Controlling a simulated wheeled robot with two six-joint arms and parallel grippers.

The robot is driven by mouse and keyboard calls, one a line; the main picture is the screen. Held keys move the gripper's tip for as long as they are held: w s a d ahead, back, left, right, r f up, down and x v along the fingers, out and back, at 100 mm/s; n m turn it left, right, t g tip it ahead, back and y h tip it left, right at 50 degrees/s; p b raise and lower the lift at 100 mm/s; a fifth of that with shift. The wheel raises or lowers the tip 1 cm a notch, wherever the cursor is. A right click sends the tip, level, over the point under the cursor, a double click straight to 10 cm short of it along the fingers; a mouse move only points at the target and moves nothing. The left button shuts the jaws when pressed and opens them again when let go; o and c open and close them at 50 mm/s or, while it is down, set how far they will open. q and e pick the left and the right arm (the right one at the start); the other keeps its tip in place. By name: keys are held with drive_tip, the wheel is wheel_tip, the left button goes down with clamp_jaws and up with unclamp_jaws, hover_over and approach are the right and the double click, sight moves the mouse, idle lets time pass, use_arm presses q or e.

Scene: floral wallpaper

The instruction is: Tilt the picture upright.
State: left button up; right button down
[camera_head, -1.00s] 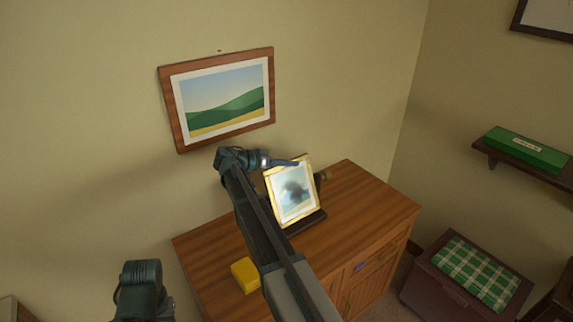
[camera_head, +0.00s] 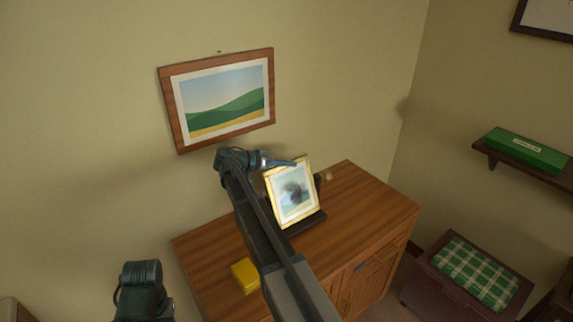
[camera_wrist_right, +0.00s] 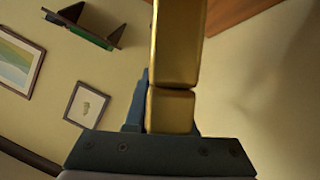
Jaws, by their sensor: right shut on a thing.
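A small gold-framed picture (camera_head: 296,197) stands on a dark stand (camera_head: 309,221) on the wooden cabinet, its sides slanting in the head view. My right gripper (camera_head: 287,163) reaches its top left and is shut on the gold frame. In the right wrist view the gold frame (camera_wrist_right: 176,45) fills the space at the jaw, in front of a blue finger. The far finger is hidden behind the frame. My left gripper is out of view; only a dark part of mine shows at the lower left.
A brown-framed landscape (camera_head: 222,100) hangs slightly crooked on the wall above. A yellow block (camera_head: 245,275) lies on the cabinet (camera_head: 375,205) beside my right arm. At right are a shelf with a green box (camera_head: 526,148) and a chest with a checked cushion (camera_head: 475,272).

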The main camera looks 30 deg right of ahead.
sight(292, 181)
idle(0.7)
drive_tip(key=s+m, duration=0.1)
drive_tip(key=s+r+m+t+p, duration=0.1)
drive_tip(key=s, duration=0.1)
drive_tip(key=shift+s, duration=0.15)
drive_tip(key=shift+s+d+f, duration=0.1)
drive_tip(key=shift+s+f, duration=0.05)
drive_tip(key=shift+s, duration=0.35)
drive_tip(key=c, duration=0.8)
unclamp_jaws()
drive_tip(key=shift+o, duration=0.2)
drive_tip(key=shift+p, duration=0.3)
